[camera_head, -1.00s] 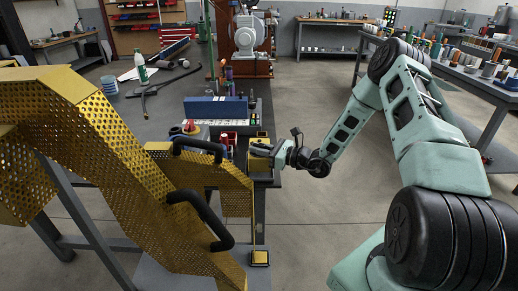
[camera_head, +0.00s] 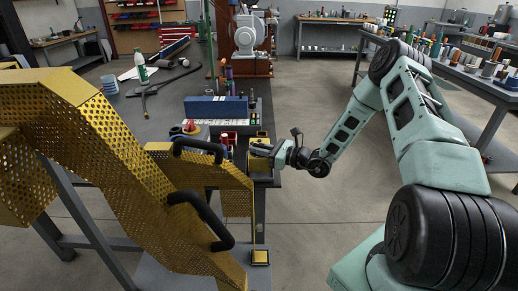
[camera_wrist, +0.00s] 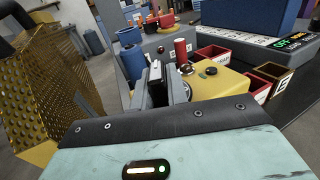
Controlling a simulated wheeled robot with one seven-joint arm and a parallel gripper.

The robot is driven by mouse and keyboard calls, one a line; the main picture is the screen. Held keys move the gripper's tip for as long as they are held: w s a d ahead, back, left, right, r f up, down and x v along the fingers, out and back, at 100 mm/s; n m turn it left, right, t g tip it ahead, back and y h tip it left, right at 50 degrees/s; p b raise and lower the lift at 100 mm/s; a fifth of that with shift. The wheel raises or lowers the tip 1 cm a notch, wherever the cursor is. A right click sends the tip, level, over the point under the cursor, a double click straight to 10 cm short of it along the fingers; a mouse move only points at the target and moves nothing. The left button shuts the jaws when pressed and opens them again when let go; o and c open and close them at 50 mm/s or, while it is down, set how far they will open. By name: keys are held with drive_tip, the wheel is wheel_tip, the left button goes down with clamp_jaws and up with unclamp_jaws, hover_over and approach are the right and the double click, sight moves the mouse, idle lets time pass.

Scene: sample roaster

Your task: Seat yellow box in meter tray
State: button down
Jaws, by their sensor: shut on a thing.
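My gripper (camera_head: 262,150) is at the right end of the bench, low over its edge. In the wrist view its grey fingers (camera_wrist: 162,90) are closed on a narrow dark piece (camera_wrist: 155,72) with a pale edge. Most of that piece is hidden, and I cannot tell whether it is the yellow box. I cannot make out the meter tray for certain.
Red bins (camera_wrist: 218,60) and a long blue block (camera_head: 215,108) stand behind the gripper. A blue cylinder (camera_wrist: 133,62) and a red cylinder (camera_wrist: 181,50) stand beyond the fingers. The perforated gold guard (camera_head: 110,150) with black handles is close on the left. Open floor lies right.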

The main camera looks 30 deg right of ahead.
idle(0.4)
drive_tip(key=shift+f+b, duration=0.7)
drive_tip(key=shift+f, duration=0.4)
drive_tip(key=c, duration=1.3)
unclamp_jaws()
drive_tip(key=v, duration=1.7)
drive_tip(key=shift+s+d, duration=0.15)
